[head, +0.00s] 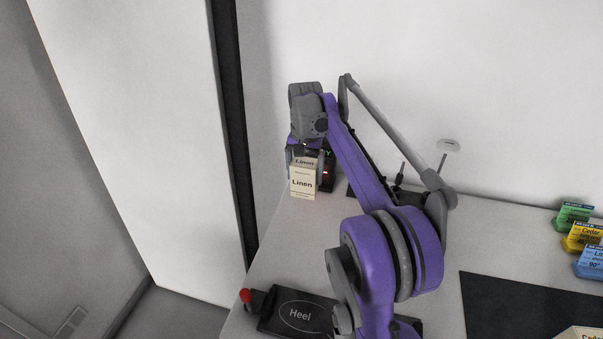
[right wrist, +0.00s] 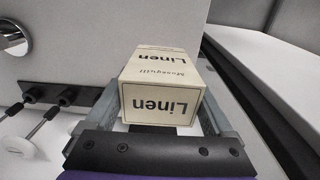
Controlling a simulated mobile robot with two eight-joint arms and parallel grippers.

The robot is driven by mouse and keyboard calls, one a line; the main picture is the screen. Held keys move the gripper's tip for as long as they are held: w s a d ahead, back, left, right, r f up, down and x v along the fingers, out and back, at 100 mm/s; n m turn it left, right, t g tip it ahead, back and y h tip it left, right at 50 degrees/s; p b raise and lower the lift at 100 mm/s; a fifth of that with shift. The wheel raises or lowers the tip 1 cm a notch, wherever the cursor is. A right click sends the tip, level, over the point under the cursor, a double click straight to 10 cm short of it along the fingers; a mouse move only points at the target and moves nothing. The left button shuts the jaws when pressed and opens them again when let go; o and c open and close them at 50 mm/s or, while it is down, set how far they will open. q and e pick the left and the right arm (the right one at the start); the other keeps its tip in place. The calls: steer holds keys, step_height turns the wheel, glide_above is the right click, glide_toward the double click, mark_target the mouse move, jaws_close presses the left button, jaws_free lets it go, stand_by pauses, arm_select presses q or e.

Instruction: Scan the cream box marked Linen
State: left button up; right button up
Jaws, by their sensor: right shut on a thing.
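The cream box marked Linen (head: 303,183) is upright at the far left end of the table, its label facing the head camera. In the right wrist view the box (right wrist: 160,103) sits between the two grey fingers, with Linen showing on two faces. A dark device (head: 328,172) with a green letter and a small red light stands right behind the box, partly hidden by box and gripper. I cannot tell whether the box touches the table or the device. My left gripper is not in view.
A dark pad marked Heel (head: 298,314) with a red knob (head: 245,295) lies at the front left. Green (head: 573,216), yellow (head: 581,238) and blue (head: 590,262) boxes stand at the right. A dark mat (head: 520,305) and another cream box (head: 580,333) are at the lower right.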

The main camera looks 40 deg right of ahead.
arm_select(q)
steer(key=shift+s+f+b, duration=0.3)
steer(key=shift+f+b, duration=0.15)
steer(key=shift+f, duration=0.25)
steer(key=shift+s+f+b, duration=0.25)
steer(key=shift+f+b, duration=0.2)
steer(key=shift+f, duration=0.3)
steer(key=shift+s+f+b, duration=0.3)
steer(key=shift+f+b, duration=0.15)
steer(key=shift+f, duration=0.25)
arm_select(e)
steer(key=w+d+f, duration=0.2)
steer(key=d+f, duration=0.1)
steer(key=f, duration=0.6)
steer(key=shift+w+d, duration=0.3)
steer(key=shift+w, duration=0.1)
steer(key=shift+s+a+r+p, duration=0.45)
steer(key=shift+r+p, duration=0.2)
steer(key=shift+r, duration=1.05)
steer(key=shift+s+a+r+p, duration=0.35)
steer(key=shift+a+r+p, duration=0.25)
steer(key=shift+r, duration=1.05)
steer(key=shift+s+a+r+p, duration=0.45)
steer(key=shift+r+p, duration=0.2)
steer(key=shift+r, duration=1.05)
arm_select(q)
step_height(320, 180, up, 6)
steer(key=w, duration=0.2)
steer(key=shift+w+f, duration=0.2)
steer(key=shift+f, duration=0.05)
